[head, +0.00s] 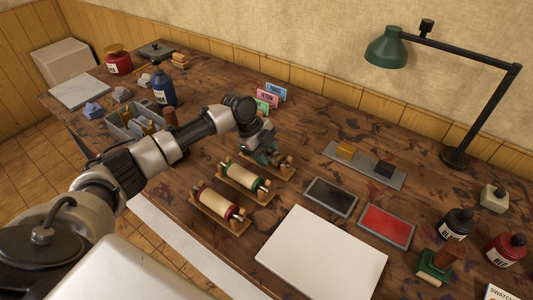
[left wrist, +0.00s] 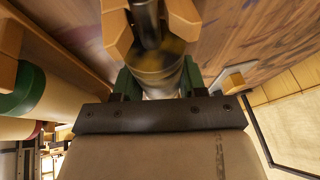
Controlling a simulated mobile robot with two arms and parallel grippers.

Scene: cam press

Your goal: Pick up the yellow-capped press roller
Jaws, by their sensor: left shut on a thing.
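My left gripper (head: 265,152) reaches down over the rearmost of three wooden cradles. In the left wrist view its green-sided fingers (left wrist: 159,82) are shut on the yellow-capped press roller (left wrist: 163,62), a cylinder with a blurred yellowish band and a dark shaft. The shaft lies between wooden cradle prongs (left wrist: 117,33), so the roller appears still at its cradle; I cannot tell whether it has lifted. In the head view the gripper hides most of this roller. A green-capped roller (head: 243,177) and a red-capped roller (head: 214,204) rest in the cradles in front. My right gripper is not in view.
A white sheet (head: 320,258), a black pad (head: 331,195) and a red pad (head: 386,226) lie to the right. Colored cards (head: 268,98) stand behind the gripper. A grey divided caddy (head: 122,127) and blue bottle (head: 163,88) stand left. A green lamp (head: 387,48) overhangs the back right.

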